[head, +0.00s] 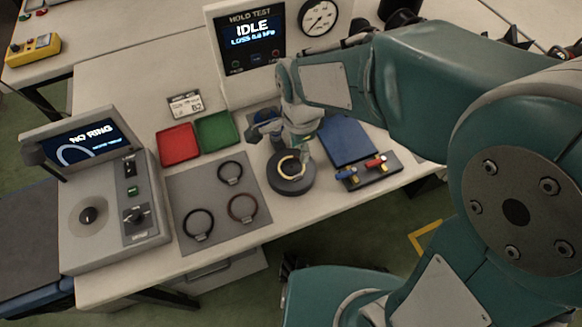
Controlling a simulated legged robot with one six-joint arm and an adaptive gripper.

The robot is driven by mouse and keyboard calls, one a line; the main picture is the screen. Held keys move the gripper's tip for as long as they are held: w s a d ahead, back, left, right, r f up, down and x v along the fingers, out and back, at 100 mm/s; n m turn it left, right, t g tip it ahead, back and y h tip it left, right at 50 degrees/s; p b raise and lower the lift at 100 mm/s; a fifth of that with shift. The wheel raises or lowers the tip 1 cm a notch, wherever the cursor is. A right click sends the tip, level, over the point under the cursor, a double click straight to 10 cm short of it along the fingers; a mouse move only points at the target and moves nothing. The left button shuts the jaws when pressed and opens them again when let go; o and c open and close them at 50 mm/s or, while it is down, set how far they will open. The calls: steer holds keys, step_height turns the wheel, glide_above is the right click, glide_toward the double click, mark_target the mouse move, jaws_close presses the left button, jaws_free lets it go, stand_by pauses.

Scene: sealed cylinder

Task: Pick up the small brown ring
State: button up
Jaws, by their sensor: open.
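A brown ring (230,208) lies flat on the grey mat (185,187), at its right side. Two black rings lie on the same mat, one behind it (229,163) and one to its left (184,224). My gripper (283,138) is above the table, to the right of and behind the brown ring, apart from it. It is open, with nothing seen between its fingers. My arm comes in from the right. The gripper partly hides the area in front of the hold test unit.
A dark round fixture (291,187) with a tan ring stands right of the mat. Red (178,145) and green (216,132) trays sit behind the mat. A console (110,205) reading "NO RING" is left. The hold test unit (247,55) reads "IDLE".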

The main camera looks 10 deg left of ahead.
glide_above(298, 176)
step_height(298, 176, down, 5)
steer(key=shift+w+r, duration=0.15)
steer(key=shift+r, duration=0.05)
steer(key=shift+a+f, duration=0.15)
steer(key=shift+f, duration=0.55)
step_height(298, 176, down, 5)
steer(key=shift+r, duration=0.1)
steer(key=c, duration=0.6)
jaws_close()
